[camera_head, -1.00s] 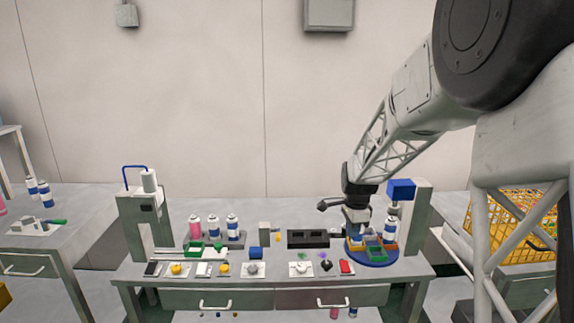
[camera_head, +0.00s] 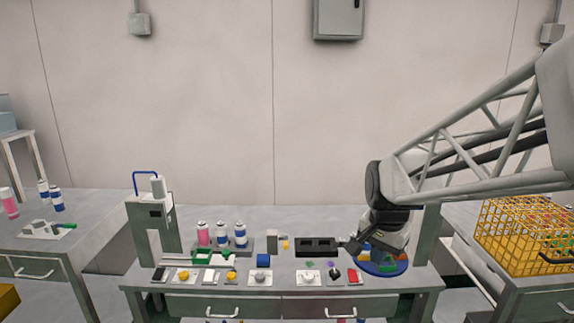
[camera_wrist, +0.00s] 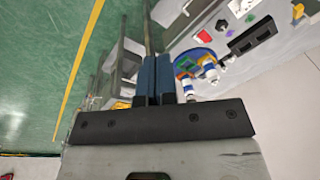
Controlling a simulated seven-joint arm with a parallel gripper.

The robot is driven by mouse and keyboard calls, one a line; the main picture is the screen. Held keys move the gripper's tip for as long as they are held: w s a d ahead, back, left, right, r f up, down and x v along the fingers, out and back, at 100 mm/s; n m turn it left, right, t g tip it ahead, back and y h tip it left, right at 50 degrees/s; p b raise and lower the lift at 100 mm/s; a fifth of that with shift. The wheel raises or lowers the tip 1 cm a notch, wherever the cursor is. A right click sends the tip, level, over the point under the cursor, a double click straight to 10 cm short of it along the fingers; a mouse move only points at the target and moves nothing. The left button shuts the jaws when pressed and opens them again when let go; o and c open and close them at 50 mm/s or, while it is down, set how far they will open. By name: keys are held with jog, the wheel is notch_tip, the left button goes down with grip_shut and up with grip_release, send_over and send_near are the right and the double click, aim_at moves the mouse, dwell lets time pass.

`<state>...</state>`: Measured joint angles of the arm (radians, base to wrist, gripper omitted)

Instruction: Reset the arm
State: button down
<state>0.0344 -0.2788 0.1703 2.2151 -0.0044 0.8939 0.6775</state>
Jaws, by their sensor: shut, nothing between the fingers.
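My gripper (camera_wrist: 155,62) shows in the wrist view with its two dark blue fingers pressed together and nothing between them. The fingers hang over the green floor, beside the workbench edge as seen there. The turntable carries small coloured trays and shows in the wrist view as well.
One pink can (camera_head: 203,235) and two blue-and-white cans stand at the bench's back left. A grey press (camera_head: 151,225) is at the left end. A black block (camera_head: 316,246) and several small parts lie mid-bench. A yellow basket (camera_head: 520,240) stands right, near my arm.

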jog(key=s+a+n+t, duration=0.1)
jog(key=s+n, duration=0.7)
jog(key=s, duration=1.3)
jog(key=shift+a, duration=0.2)
jog(key=shift+r, duration=0.1)
jog(key=w+d+f, duration=0.1)
jog(key=w+f, duration=0.2)
jog(key=w, duration=1.5)
jog(key=w+d+f, duration=0.2)
jog(key=w+f, duration=0.1)
jog(key=w, duration=1.4)
jog(key=w+d+f, duration=0.1)
jog(key=w+f, duration=0.8)
jog(key=w, duration=0.3)
jog(key=shift+d, duration=0.3)
jog(key=shift+w+f, duration=0.1)
